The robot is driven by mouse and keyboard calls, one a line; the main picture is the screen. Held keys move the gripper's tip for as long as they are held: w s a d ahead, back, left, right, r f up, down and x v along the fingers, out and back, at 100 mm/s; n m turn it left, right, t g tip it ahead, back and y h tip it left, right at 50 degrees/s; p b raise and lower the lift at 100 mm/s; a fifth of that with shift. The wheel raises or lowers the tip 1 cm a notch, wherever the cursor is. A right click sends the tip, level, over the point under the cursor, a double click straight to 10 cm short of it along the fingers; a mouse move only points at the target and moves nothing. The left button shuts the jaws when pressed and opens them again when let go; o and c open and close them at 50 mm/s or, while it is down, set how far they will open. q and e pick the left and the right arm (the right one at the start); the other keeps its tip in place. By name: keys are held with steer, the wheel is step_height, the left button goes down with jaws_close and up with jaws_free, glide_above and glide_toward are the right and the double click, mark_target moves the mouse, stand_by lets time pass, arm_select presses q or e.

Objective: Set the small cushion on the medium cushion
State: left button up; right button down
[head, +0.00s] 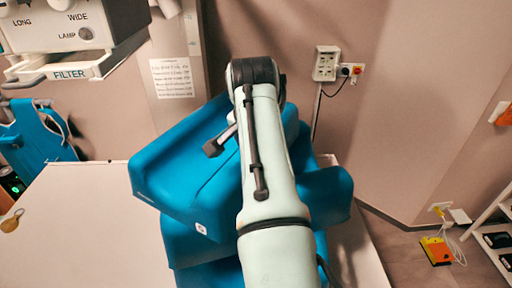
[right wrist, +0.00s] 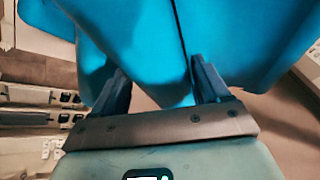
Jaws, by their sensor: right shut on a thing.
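Several blue cushions are bunched at the right end of the pale table in the head view. The uppermost, which I take for the small cushion (head: 175,165), is tilted and overlaps the others; it also fills the upper right wrist view (right wrist: 130,35). Below it is another blue cushion, perhaps the medium one (head: 195,252), and a blue block end (head: 328,196) shows at right. My right arm hides much of them. My right gripper (right wrist: 160,85) is shut on the upper cushion. I cannot tell whether that cushion touches those beneath. My left gripper is out of view.
An X-ray unit (head: 70,35) hangs at upper left, and a blue apron (head: 38,140) hangs on the left wall. A wall socket (head: 326,63) and a shelf (head: 495,235) are at right.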

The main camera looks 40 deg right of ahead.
steer(key=shift+f, duration=0.15)
steer(key=shift+f, duration=0.15)
jaws_free()
steer(key=v, duration=1.2)
stand_by(0.5)
